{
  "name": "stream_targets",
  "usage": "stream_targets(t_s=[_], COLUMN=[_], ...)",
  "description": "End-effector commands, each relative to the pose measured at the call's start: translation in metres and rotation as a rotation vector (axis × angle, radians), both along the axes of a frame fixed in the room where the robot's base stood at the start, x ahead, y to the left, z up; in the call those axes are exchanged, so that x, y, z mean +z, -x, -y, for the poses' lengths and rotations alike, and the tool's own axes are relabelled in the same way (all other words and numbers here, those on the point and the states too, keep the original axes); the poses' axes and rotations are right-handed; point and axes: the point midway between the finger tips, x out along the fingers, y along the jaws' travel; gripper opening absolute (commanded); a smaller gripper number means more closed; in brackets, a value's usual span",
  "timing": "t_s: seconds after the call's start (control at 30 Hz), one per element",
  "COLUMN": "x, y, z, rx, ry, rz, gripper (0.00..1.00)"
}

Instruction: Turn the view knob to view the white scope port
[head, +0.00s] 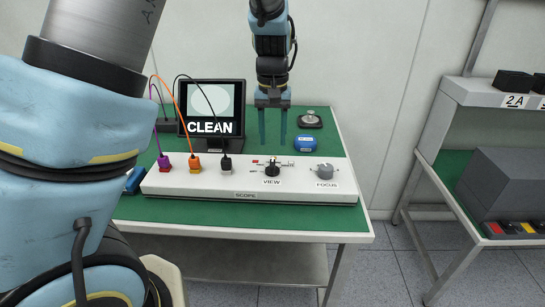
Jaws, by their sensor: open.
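The black view knob (272,169) sits on top of the white scope box (320,190), above the label VIEW. Small position labels surround it, one of them red; I cannot read its pointer setting. My gripper (273,146) points down above and behind the knob, its two fingers apart and empty. It does not appear to touch the knob. A black plug (226,160) sits in the white port (225,171). An orange plug (195,161) and a purple plug (163,160) sit in ports to its left. The monitor (211,108) reads CLEAN below a pale round picture.
A grey focus knob (325,170) stands right of the view knob. A blue round container (306,143) and a metal piece on a dark base (310,120) lie behind the box on the green table (240,224). My arm covers the left.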

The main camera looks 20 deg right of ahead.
Motion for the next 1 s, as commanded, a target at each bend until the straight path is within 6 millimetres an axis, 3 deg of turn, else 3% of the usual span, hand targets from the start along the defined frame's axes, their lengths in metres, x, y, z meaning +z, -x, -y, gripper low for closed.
stream_targets(t_s=[0.2,0.4,0.8,1.0], x=[-0.041,-0.065,-0.072,-0.072], y=[0.0,0.0,0.0,0.0], z=[-0.002,-0.001,-0.001,-0.001], rx=[0.002,0.002,0.001,0.001], ry=[-0.004,-0.001,0.001,0.001], rz=[-0.003,-0.002,0.0,0.0], gripper=[0.49,0.49,0.49,0.26])
